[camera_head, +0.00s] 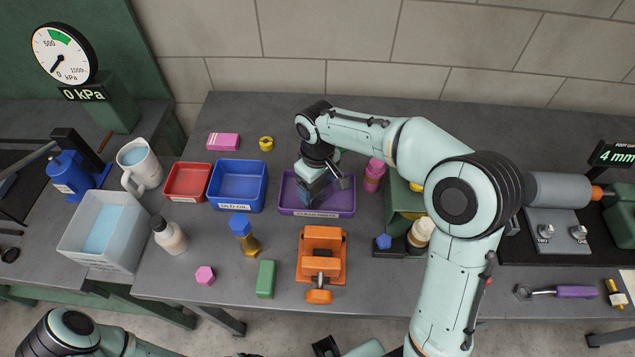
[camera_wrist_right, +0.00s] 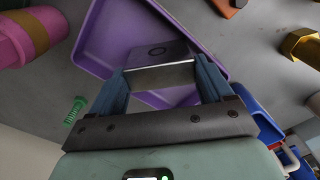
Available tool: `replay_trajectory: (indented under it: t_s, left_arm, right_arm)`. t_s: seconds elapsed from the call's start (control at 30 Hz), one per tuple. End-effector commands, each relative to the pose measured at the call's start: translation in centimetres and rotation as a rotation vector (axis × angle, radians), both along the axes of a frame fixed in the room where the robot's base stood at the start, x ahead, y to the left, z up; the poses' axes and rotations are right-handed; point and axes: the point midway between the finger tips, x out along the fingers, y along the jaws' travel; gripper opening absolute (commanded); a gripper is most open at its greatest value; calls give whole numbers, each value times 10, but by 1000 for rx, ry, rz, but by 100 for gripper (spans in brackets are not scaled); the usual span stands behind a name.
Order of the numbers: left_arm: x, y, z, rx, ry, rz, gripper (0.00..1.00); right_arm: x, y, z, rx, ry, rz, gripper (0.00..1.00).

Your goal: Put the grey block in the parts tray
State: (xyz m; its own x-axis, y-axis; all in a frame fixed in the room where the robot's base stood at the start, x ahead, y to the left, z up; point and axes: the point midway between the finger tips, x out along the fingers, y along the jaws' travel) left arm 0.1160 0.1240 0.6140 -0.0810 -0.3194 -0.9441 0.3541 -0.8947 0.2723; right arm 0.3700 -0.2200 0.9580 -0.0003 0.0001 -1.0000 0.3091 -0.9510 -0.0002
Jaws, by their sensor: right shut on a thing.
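The purple parts tray (camera_head: 290,200), with a label on its front, stands on the bench below my right gripper (camera_head: 318,193). In the right wrist view, my right gripper (camera_wrist_right: 160,78) is shut on the grey block (camera_wrist_right: 158,52), held between its two blue fingers. The tray's purple floor and rim (camera_wrist_right: 98,40) show behind the block. I cannot tell whether the block touches the tray floor. In the head view the gripper and wrist mostly hide the block. A dark part at the bottom edge looks like my left gripper (camera_head: 326,346); its jaws are not clear.
A blue bin (camera_head: 238,208) and a red bin (camera_head: 187,197) stand left of the tray. An orange vise (camera_head: 321,262) stands in front, a pink bottle (camera_head: 374,175) at the right. A green block (camera_head: 266,279) lies near the front edge.

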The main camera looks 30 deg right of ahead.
Motion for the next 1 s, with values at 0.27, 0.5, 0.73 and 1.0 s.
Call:
replay_trajectory:
  t_s: [0.27,0.5,0.73,1.0]
  left_arm:
    - [0,0,0,0,0,0,78]
    - [0,0,0,0,0,0,78]
    - [0,0,0,0,0,0,78]
    - [0,0,0,0,0,0,78]
  right_arm:
    - [0,0,0,0,-2,0,100]
    - [1,0,6,0,-2,0,100]
    - [1,0,18,0,-3,0,100]
    - [0,0,31,0,-1,1,100]
